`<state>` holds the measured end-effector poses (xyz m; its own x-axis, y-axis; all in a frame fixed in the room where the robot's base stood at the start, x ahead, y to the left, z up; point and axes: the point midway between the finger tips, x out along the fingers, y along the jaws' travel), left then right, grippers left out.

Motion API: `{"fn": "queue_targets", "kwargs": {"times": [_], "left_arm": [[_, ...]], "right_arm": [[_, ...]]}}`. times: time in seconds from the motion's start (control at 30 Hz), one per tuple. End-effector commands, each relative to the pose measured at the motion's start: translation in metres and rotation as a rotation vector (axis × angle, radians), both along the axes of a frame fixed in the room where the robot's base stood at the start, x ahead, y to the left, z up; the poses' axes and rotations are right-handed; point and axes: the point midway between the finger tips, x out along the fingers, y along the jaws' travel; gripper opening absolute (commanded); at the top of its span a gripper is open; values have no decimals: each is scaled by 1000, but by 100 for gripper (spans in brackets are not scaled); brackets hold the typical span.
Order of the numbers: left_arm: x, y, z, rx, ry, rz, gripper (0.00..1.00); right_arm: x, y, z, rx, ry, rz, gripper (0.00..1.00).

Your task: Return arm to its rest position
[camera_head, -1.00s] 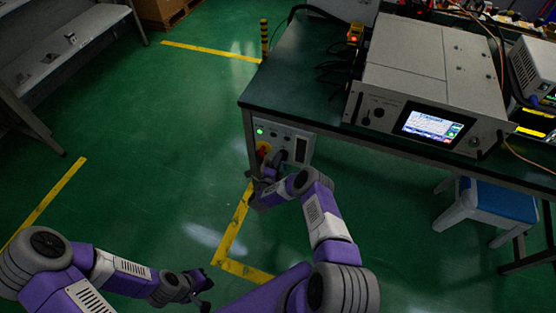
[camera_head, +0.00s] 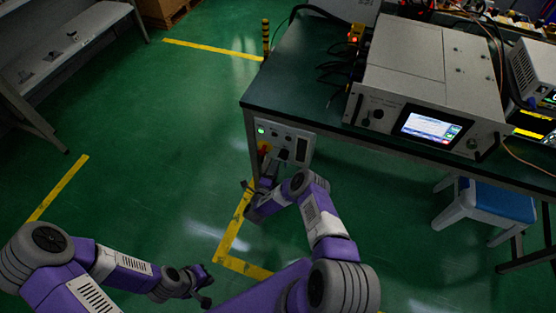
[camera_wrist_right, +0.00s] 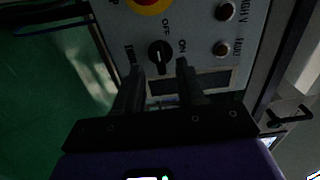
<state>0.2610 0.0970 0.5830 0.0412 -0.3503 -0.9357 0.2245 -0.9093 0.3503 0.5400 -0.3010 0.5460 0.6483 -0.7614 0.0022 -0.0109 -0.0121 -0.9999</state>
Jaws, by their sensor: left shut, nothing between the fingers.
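My right gripper (camera_head: 258,184) is just in front of the control box (camera_head: 297,147) under the table's left end. In the right wrist view its two fingers (camera_wrist_right: 159,88) are apart with nothing between them, and they point at a black rotary switch (camera_wrist_right: 160,56) marked OFF and ON. The switch lies beyond the fingertips, and they look clear of it. My left gripper (camera_head: 204,287) is low at the bottom of the head view, over the floor, shut and empty.
The dark table (camera_head: 290,85) carries a grey generator with a lit screen (camera_head: 430,128). A red and yellow button (camera_wrist_right: 150,3) is on the box. A blue-topped stool (camera_head: 500,203) stands below.

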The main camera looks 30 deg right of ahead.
Motion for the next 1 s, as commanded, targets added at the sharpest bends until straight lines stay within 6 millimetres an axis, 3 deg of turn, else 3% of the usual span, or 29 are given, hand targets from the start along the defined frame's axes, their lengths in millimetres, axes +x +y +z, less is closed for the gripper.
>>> {"fn": "queue_targets", "kwargs": {"times": [0.2, 0.77, 0.87, 1.0], "left_arm": [[0, 0, 6, 0, 0, 0, 0], [0, 0, 6, 0, 0, 0, 0], [0, 0, 9, 0, 0, 0, 0], [0, 0, 18, 0, 0, 0, 0]], "right_arm": [[-13, 14, 0, -1, 1, 0, 39], [-12, 16, 1, 0, 5, 7, 39], [-3, 25, 5, 6, 61, 76, 39], [15, 66, 13, 6, 275, 336, 39]]}}
